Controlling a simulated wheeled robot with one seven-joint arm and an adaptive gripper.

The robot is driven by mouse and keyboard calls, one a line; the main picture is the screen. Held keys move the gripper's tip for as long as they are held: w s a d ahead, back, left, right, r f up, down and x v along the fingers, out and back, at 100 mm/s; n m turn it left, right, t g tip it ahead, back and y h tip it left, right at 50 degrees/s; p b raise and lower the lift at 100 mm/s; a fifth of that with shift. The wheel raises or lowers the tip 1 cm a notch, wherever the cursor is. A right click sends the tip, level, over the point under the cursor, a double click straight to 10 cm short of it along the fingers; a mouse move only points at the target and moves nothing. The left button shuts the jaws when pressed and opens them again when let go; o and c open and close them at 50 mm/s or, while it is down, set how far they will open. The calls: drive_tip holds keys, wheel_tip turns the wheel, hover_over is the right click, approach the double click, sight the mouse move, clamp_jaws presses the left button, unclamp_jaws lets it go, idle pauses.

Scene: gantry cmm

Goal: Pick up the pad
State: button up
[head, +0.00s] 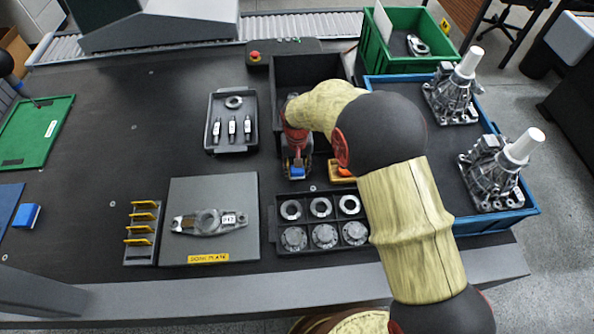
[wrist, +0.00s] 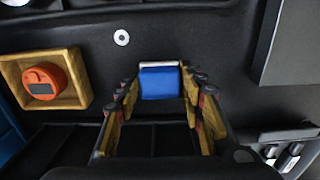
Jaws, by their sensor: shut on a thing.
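A small blue pad (wrist: 160,84) with a pale strip along one edge sits between my gripper's fingers (wrist: 160,92) in the wrist view, with a finger close on each side. In the head view the blue pad (head: 297,173) shows at the lower end of my gripper (head: 297,163), which points down at the dark table between the small-parts tray and the orange item's box. My gripper is shut on the pad. I cannot tell whether the pad touches the table. My arm hides part of the area behind it.
A wooden box (wrist: 84,92) with an orange item (wrist: 42,82) stands close beside. A black tray (head: 256,140) with small parts, a ring-and-flange tray (head: 280,236), a grey plate (head: 240,185) and a blue crate (head: 530,205) surround the spot. Another blue block (head: 26,216) lies far left.

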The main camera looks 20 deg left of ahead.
drive_tip(key=s+d+r+p, duration=0.1)
drive_tip(key=s+r+p, duration=0.4)
drive_tip(key=s+r, duration=0.6)
drive_tip(key=shift+s+d+r, duration=0.15)
drive_tip(key=shift+s+r, duration=0.05)
drive_tip(key=shift+s, duration=1.3)
drive_tip(key=o, duration=0.5)
drive_tip(key=c, duration=0.3)
drive_tip(key=shift+c, duration=0.3)
